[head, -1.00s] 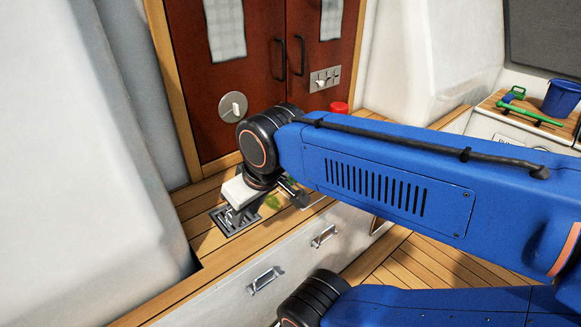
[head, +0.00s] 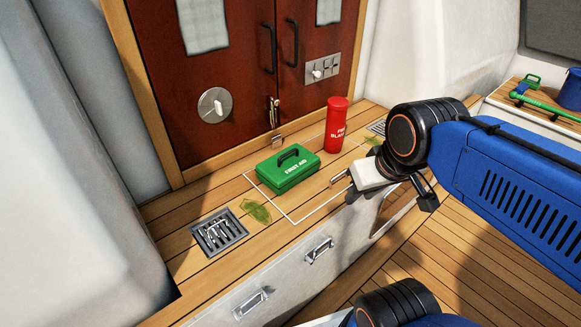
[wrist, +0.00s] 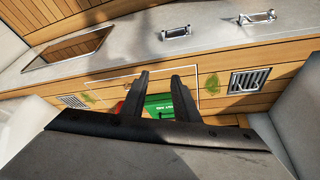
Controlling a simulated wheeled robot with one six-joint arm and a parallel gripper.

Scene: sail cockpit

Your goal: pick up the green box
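The green box (head: 288,168) is a first-aid case with a dark carry handle on top and white "FIRST AID" lettering. It stands upright on the wooden ledge, inside a white outline, before the red-brown doors. In the wrist view the green box (wrist: 160,104) shows between and behind my fingers, partly covered by them and the gripper body. My gripper (wrist: 159,76) is open, with two dark fingers spread and nothing held. In the head view my gripper (head: 350,184) is to the right of the box, near the ledge's front edge, apart from it.
A red fire blanket cylinder (head: 336,125) stands right of the box, close to it. A grate (head: 219,231) and a green weed patch (head: 257,211) lie to the left. Drawer handles (head: 319,250) stick out below the ledge. A blue bucket (head: 571,92) sits far right.

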